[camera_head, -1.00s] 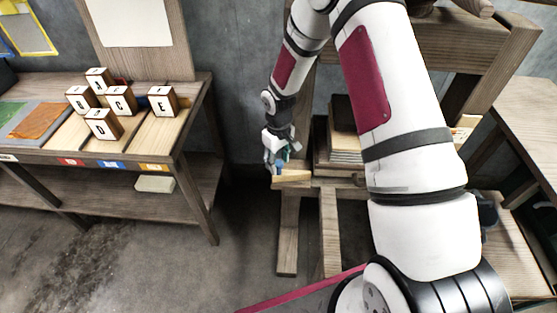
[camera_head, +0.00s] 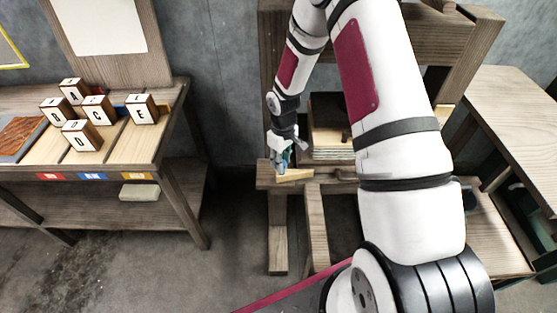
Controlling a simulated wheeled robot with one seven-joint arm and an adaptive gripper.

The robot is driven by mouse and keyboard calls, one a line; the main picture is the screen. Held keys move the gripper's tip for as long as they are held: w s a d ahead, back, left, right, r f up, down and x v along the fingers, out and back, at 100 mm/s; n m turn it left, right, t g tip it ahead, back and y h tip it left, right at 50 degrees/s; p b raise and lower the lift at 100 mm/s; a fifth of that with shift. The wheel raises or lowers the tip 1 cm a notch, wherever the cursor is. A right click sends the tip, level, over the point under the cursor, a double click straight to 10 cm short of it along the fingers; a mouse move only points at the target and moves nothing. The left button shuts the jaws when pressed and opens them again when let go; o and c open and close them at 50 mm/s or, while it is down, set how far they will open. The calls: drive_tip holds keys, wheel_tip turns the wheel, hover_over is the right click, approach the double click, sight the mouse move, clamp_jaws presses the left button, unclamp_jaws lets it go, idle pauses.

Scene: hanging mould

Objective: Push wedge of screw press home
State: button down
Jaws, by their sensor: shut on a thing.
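The wooden screw press (camera_head: 318,187) stands right of centre, with a stack of boards or paper (camera_head: 330,140) between its posts. My arm hides much of its right side. A pale wooden wedge (camera_head: 297,175) lies at the left end of the press's low beam, pointing along it. My gripper (camera_head: 281,168) reaches down at the wedge's left end and is shut on it. The fingertips are small in this view. How far the wedge sits into the press cannot be told.
A workbench (camera_head: 165,150) at left carries several lettered wooden blocks (camera_head: 82,135) and coloured labels. Another wooden table (camera_head: 505,110) stands at right. Bare floor (camera_head: 150,265) lies between the bench and the press.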

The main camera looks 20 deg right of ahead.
drive_tip(key=c, duration=1.2)
unclamp_jaws()
drive_tip(key=shift+s+d, duration=0.15)
drive_tip(key=shift+d, duration=0.15)
drive_tip(key=shift+c, duration=0.2)
drive_tip(key=shift+a+r, duration=0.1)
drive_tip(key=shift+r, duration=0.3)
wheel_tip(320, 180, up, 11)
drive_tip(key=shift+r, duration=0.1)
